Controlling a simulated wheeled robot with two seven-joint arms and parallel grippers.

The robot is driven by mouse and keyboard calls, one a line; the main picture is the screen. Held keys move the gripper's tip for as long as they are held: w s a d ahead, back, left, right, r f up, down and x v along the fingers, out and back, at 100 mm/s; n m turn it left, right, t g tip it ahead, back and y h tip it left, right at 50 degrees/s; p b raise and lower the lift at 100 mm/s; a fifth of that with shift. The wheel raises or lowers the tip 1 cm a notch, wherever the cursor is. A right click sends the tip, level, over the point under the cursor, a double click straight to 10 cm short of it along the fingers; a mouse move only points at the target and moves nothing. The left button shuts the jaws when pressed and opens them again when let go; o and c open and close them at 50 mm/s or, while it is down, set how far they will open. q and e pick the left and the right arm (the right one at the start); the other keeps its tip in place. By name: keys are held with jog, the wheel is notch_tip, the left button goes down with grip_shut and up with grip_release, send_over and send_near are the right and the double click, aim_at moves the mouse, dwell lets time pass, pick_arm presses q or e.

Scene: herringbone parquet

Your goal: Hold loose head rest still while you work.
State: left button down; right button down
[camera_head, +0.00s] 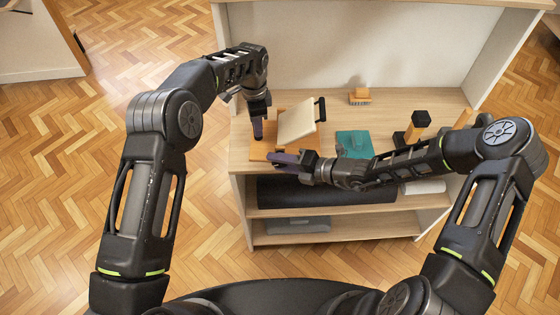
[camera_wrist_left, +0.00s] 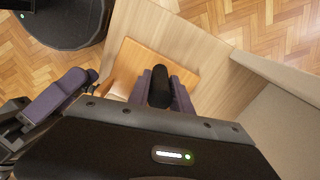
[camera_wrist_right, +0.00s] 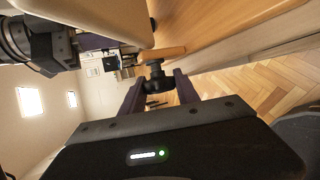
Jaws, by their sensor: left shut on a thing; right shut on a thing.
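A small model with an orange wooden base (camera_head: 262,150), a tilted cream panel (camera_head: 297,121) and a black bar (camera_head: 320,107) stands at the left of the shelf top. My left gripper (camera_head: 258,133) points down over the base. In the left wrist view it is shut on a black rounded piece (camera_wrist_left: 160,85) above the wooden board (camera_wrist_left: 145,55). My right gripper (camera_head: 284,159) lies sideways at the front edge, shut on a black knob (camera_wrist_right: 155,80) beside a wooden edge (camera_wrist_right: 165,53). I cannot tell for certain which piece is the head rest.
A teal item (camera_head: 355,145), a small orange block (camera_head: 360,95) and a black item with wood (camera_head: 418,125) stand to the right. A dark roll (camera_head: 325,192) and grey case (camera_head: 298,225) lie on lower shelves. A back panel (camera_head: 360,45) rises behind.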

pick_arm(q)
jog(key=shift+s, duration=0.1)
pick_arm(e)
jog(key=shift+h, duration=0.5)
pick_arm(q)
jog(key=shift+d, duration=0.1)
pick_arm(e)
jog(key=c, duration=0.9)
grip_release()
jog(key=v, duration=1.2)
jog(key=shift+w+d, duration=0.1)
